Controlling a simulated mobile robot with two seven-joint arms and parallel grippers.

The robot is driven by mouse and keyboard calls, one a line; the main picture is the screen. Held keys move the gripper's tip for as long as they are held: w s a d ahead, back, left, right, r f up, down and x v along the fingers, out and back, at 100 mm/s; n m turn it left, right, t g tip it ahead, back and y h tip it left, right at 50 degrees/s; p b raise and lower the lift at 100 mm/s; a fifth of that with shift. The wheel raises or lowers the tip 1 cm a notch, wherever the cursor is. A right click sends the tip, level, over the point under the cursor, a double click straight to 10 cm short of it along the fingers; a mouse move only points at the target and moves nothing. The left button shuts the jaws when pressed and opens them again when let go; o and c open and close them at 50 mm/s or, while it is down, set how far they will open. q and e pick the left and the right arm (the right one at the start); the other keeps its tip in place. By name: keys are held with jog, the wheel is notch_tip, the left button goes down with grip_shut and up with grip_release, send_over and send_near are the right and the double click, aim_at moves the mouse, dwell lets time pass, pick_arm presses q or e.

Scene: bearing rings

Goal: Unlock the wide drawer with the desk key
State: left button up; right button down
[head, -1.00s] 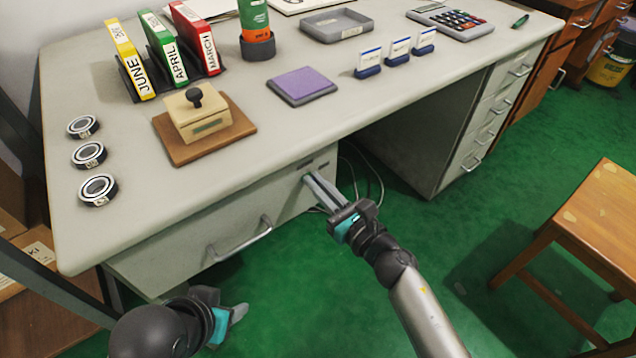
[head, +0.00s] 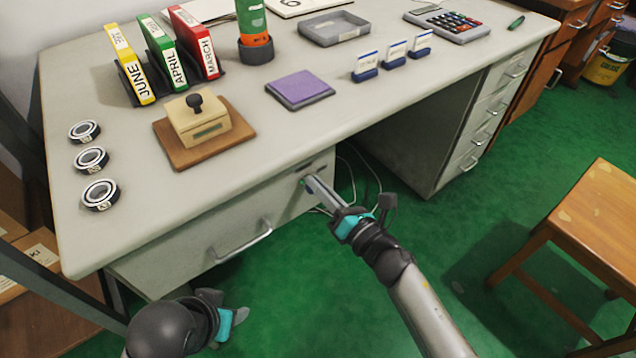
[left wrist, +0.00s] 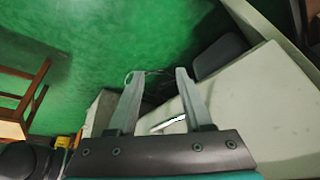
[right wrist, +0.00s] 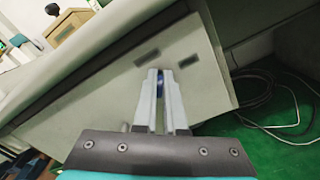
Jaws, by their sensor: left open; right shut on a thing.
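The wide drawer (head: 170,243) is under the left side of the grey desk, with its bar handle (head: 240,242) on the front; it looks closed. My right gripper (head: 308,182) is at the upper right of the drawer front. In the right wrist view its fingers (right wrist: 161,78) are shut on a small blue thing (right wrist: 160,84), apparently the head of the desk key, at the drawer front (right wrist: 100,100). The key's shaft and the lock are hidden. My left gripper (head: 238,314) is open and empty, low in front of the drawer; it also shows in the left wrist view (left wrist: 157,75).
On the desk (head: 240,160) stand a wooden box on a board (head: 200,125), a purple pad (head: 300,88), several rings (head: 100,194), binders (head: 160,60) and card holders (head: 365,68). A wooden stool (head: 590,220) is at right. Cables (right wrist: 270,115) hang beside the drawer.

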pick_arm(q)
notch_tip(320, 180, down, 7)
jog(key=s+g+p, duration=0.1)
jog(key=p, duration=0.1)
jog(key=shift+r+p, duration=0.15)
jog(key=shift+p, duration=0.25)
pick_arm(e)
jog(key=shift+w+d+f+m, duration=0.1)
jog(key=shift+f+m, duration=0.05)
jog(key=shift+m, duration=1.7)
jog(key=shift+s+f+m, duration=0.1)
jog(key=shift+f+m, duration=0.05)
jog(key=shift+m, duration=1.65)
jog(key=shift+w+d+f+m, duration=0.1)
jog(key=shift+f+m, duration=0.05)
jog(key=shift+m, duration=1.7)
pick_arm(q)
jog(key=shift+s, duration=0.1)
pick_arm(e)
jog(key=c, duration=1)
grip_release()
